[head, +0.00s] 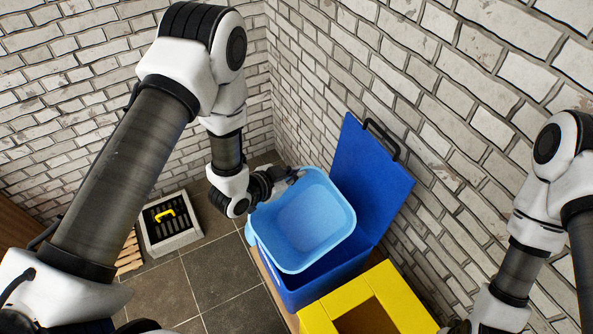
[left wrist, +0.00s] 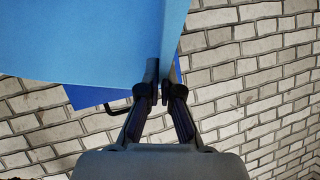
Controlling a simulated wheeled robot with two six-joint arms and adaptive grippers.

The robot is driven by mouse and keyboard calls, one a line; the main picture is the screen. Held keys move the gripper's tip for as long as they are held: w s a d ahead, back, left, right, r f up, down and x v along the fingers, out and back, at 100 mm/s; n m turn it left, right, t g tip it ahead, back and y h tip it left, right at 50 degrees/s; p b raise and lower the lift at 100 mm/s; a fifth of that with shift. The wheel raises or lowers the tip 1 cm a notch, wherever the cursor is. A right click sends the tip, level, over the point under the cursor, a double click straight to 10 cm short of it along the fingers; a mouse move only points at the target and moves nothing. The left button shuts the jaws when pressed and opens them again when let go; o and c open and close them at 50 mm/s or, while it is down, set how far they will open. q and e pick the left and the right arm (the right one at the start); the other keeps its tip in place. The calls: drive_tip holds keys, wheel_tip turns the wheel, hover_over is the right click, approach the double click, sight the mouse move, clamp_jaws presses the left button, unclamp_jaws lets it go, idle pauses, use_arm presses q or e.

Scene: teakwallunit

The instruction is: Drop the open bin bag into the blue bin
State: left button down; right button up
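The open bin bag (head: 308,220) is light blue, with a wide rounded mouth facing up. It appears over the opening of the blue bin (head: 318,286); how far its bottom reaches into the bin is hidden. The bin's dark blue lid (head: 368,185) stands open against the brick wall. My left gripper (head: 293,175) is at the bag's far left rim. In the left wrist view the fingers (left wrist: 152,88) are closed together on the edge of the bag (left wrist: 80,40). My right gripper (head: 460,327) is mostly cut off at the bottom edge, apart from the bag.
A yellow bin (head: 400,293) with a square opening stands directly in front of the blue one. A grey crate (head: 171,240) with a yellow handle (head: 165,215) sits on the floor at left, beside wooden slats (head: 130,255). Brick walls close off the back and right. Dark floor tiles between are clear.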

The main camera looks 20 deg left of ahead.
use_arm(q)
drive_tip(key=c, duration=1.2)
unclamp_jaws()
drive_tip(key=shift+c, duration=0.2)
drive_tip(key=shift+w, duration=0.1)
drive_tip(key=v, duration=1.2)
drive_tip(key=shift+d, duration=0.15)
